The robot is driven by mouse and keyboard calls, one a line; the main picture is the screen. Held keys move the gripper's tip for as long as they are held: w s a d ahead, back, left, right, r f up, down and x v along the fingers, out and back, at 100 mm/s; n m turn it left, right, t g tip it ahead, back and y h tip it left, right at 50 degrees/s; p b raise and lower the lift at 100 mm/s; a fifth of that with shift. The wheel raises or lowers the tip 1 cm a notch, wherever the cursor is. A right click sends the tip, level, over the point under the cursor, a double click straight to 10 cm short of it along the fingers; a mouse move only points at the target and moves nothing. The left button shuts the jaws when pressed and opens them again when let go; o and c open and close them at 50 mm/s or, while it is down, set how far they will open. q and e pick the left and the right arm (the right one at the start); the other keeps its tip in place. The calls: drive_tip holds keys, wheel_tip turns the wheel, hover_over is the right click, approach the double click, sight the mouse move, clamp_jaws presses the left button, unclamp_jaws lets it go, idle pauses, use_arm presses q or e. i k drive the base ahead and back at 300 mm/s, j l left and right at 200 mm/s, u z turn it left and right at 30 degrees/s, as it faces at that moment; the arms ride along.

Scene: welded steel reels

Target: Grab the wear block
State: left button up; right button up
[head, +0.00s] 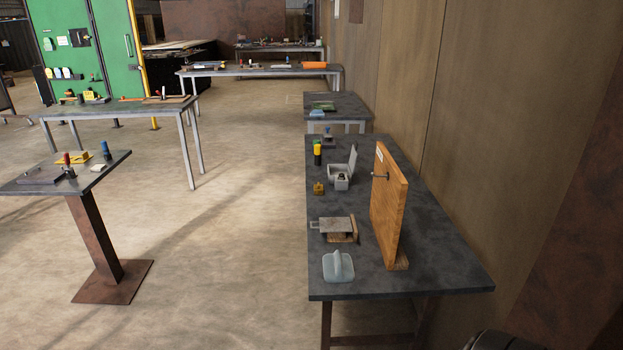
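I cannot tell for sure which thing is the wear block. On the near right table, a small brass-yellow block (318,187) sits near the left edge. Closer to me, a grey slab with a handle-like loop (334,225) lies on or against brown wood pieces. On the pedestal table at the left, a yellow piece (73,158) lies towards the back. Neither gripper is in view. A dark rounded part at the bottom right edge may be mine.
The near right table (450,260) also holds a translucent scoop-like container (338,267), an upright wooden board (388,208), an open grey box (341,181) and a yellow-black torch-like item (317,152). The pedestal table (30,188) stands left. Open floor (220,240) lies between.

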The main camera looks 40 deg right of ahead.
sight(318, 189)
drive_tip(key=l+z, duration=0.1)
drive_tip(key=z, duration=0.3)
drive_tip(key=l+z, duration=0.1)
drive_tip(key=z, duration=0.35)
drive_tip(key=i+z, duration=0.1)
drive_tip(key=z, duration=0.3)
drive_tip(key=i+z, duration=0.1)
drive_tip(key=z, duration=0.3)
drive_tip(key=i+j+z, duration=0.2)
drive_tip(key=z, duration=0.2)
drive_tip(key=i+j+z, duration=0.15)
drive_tip(key=z, duration=0.25)
drive_tip(key=i+j+z, duration=0.1)
drive_tip(key=j+z, duration=0.7)
drive_tip(key=i+l, duration=0.05)
drive_tip(key=l, duration=0.05)
